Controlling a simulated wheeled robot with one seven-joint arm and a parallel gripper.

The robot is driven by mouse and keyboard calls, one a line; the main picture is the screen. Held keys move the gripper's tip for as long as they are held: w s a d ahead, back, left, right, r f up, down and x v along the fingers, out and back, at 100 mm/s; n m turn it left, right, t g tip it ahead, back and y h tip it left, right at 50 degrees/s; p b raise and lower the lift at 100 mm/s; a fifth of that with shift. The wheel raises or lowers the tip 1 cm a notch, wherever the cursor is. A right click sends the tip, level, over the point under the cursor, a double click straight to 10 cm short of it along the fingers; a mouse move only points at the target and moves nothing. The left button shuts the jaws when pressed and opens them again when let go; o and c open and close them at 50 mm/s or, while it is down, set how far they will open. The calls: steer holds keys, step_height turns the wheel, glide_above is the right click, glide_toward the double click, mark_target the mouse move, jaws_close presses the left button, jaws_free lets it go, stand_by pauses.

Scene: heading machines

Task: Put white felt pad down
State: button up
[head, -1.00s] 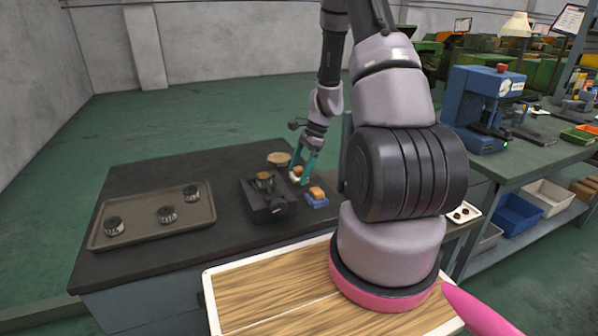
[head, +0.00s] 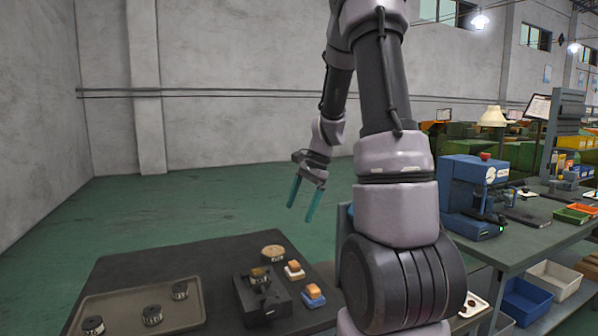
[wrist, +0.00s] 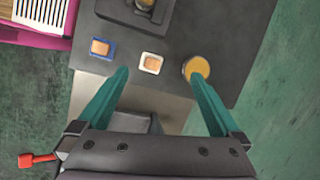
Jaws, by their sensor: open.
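The white felt pad (head: 295,276), a small white piece with a tan block on top, rests on the dark table (head: 215,257). It lies between a round tan-topped disc (head: 273,251) and a similar blue pad with a tan block (head: 313,295). In the wrist view the white pad (wrist: 151,69) sits beyond and between my fingertips, apart from them, with the blue pad (wrist: 102,57) to its left and the round disc (wrist: 197,68) to its right. My gripper (head: 302,212) is open and empty, raised above the table with teal fingers pointing down.
A black block fixture (head: 263,304) stands left of the pads. A grey tray (head: 140,329) with several dark knurled round pieces lies further left. A blue machine (head: 468,187) stands on the right bench. The air around my gripper is clear.

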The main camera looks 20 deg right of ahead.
steer(key=s+a+r+n+t+h, duration=0.1)
steer(key=s+a+r+n+t, duration=0.2)
steer(key=s+r, duration=0.6)
steer(key=s+a+r+n+t, duration=0.3)
steer(key=s+a+r+n, duration=0.3)
steer(key=s+r+n, duration=0.2)
step_height(320, 180, up, 2)
steer(key=shift+s+a+r+h, duration=0.15)
steer(key=shift+s+h, duration=0.25)
steer(key=shift+s, duration=0.6)
